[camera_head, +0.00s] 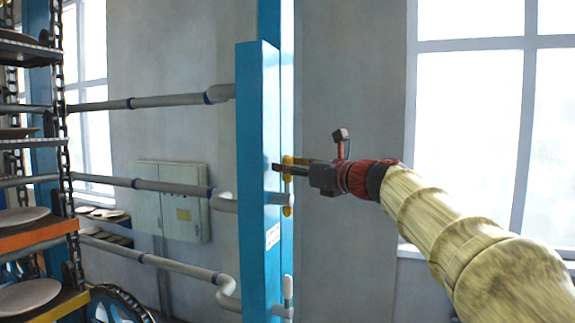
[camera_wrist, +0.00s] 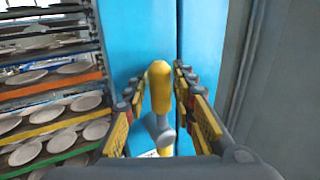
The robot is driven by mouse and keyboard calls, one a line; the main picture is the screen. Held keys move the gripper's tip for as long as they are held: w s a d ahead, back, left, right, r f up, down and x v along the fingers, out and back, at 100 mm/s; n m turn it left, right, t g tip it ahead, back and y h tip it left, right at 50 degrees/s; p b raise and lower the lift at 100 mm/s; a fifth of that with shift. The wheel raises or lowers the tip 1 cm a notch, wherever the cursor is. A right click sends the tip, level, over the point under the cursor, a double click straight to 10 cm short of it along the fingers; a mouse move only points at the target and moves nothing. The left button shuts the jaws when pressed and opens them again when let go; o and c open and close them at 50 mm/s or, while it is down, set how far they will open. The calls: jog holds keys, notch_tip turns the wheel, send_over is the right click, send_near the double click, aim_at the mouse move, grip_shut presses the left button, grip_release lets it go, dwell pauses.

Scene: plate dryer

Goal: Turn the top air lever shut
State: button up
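A yellow lever (camera_wrist: 159,88) stands out from the blue post in the wrist view, with a grey fitting (camera_wrist: 159,130) just below its top. In the head view, yellow parts (camera_head: 288,211) show beside the post, above and below my gripper; the middle is hidden by the fingers. My gripper (camera_head: 277,169) reaches in from the right, level with the yellow parts. In the wrist view my gripper (camera_wrist: 156,82) is open, with one finger on each side of the lever. The right finger looks nearer to it; I cannot tell if it touches.
The blue post (camera_head: 258,130) stands close behind the fingers. Grey pipes (camera_head: 160,186) run left from it. A rack with plates (camera_head: 25,217) is at the far left, and a grey cabinet (camera_head: 170,200) hangs on the wall. A window (camera_head: 480,120) is at right.

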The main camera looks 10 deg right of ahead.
jog(key=shift+w, duration=0.15)
jog(key=shift+c, duration=1)
jog(key=c, duration=0.4)
jog(key=shift+f, duration=0.1)
grip_shut()
